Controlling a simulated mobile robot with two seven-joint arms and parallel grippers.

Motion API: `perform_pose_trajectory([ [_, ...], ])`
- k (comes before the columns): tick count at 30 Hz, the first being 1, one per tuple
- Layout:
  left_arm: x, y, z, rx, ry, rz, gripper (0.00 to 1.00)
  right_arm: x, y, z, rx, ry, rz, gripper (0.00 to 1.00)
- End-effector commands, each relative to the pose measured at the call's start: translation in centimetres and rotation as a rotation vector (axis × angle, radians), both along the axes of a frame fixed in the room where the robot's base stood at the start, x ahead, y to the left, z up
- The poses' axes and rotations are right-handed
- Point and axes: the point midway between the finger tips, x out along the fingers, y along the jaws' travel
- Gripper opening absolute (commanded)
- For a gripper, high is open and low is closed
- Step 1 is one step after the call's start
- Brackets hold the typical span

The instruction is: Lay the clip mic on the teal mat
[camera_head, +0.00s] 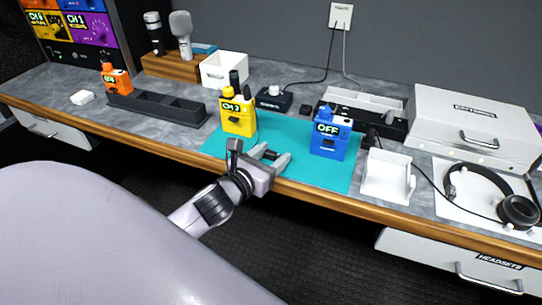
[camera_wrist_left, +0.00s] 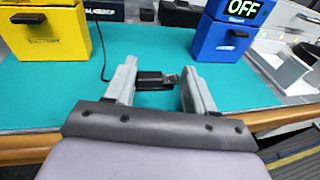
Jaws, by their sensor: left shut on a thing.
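The teal mat (camera_head: 285,175) lies on the counter near its front edge and also shows in the left wrist view (camera_wrist_left: 60,98). My left gripper (camera_head: 270,157) is at the mat's front part, between the yellow pack (camera_head: 239,116) and the blue pack (camera_head: 331,137). It is shut on the clip mic (camera_wrist_left: 155,80), a small black piece between the fingertips in the left wrist view. A thin black cable runs from near the yellow pack. I cannot tell whether the mic touches the mat. My right gripper is not in view.
A white open tray (camera_head: 388,178), headphones (camera_head: 490,190) and a white case (camera_head: 472,125) stand to the right. A black divided tray (camera_head: 158,107) and an orange pack (camera_head: 116,80) are to the left. The wooden counter edge (camera_head: 290,186) runs just in front of the mat.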

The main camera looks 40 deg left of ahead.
Motion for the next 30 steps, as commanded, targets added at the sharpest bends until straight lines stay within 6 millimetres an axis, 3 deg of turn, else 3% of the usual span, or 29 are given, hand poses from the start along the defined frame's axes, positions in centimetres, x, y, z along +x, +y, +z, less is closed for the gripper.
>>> perform_pose_trajectory([
  [3, 0.0, 0.0, -0.3, -0.001, 0.000, 0.000, 0.27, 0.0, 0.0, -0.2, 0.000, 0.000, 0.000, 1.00],
  [4, 0.0, 0.0, -0.3, -0.001, 0.000, 0.000, 0.58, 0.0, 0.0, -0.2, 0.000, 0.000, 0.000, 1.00],
  [6, 0.0, 0.0, -0.3, -0.001, 0.000, 0.000, 0.80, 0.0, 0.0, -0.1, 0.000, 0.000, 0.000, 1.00],
  [19, -0.4, 0.0, 0.0, 0.001, 0.002, 0.000, 0.80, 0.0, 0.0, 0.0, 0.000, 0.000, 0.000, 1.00],
  [30, -5.5, -0.1, 0.7, 0.000, 0.003, -0.001, 0.80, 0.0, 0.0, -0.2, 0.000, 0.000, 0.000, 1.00],
])
